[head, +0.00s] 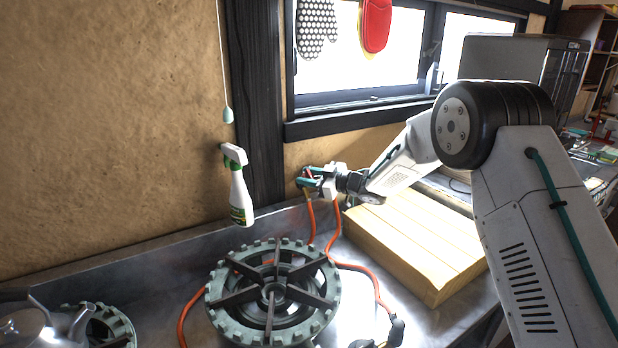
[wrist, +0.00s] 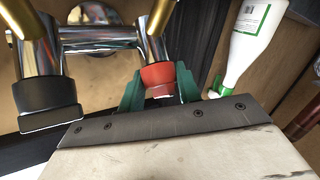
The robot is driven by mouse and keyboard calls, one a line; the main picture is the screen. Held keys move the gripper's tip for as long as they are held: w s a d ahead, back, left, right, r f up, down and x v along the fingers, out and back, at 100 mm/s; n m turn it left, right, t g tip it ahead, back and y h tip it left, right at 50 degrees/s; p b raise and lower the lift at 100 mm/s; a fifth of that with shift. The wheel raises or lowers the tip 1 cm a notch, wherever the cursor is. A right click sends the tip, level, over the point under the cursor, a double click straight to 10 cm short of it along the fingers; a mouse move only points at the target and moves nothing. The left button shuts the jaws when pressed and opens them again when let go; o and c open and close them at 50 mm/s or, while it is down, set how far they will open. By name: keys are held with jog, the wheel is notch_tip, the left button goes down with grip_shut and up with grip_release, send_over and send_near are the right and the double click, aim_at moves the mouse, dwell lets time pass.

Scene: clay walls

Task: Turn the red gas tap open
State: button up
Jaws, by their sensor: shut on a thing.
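The red gas tap (wrist: 160,74) sits at the end of a chrome fitting in the wrist view. My gripper (wrist: 160,88) has its green fingers on either side of the tap and is shut on it. The fingers hide part of the tap's sides. In the head view my gripper (head: 312,178) is at the wall below the window, where the tap is small and mostly hidden. How far the tap is turned cannot be told.
A black tap (wrist: 50,102) stands left of the red one on the chrome pipe (wrist: 100,38). Orange hoses (head: 335,228) run down to the gas burner (head: 222,300). A wooden board (head: 425,245) lies below my arm.

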jog(key=o, duration=1)
jog(key=shift+c, duration=0.2)
jog(key=v, duration=0.7)
jog(key=shift+s+d, duration=0.2)
jog(key=shift+d, duration=0.2)
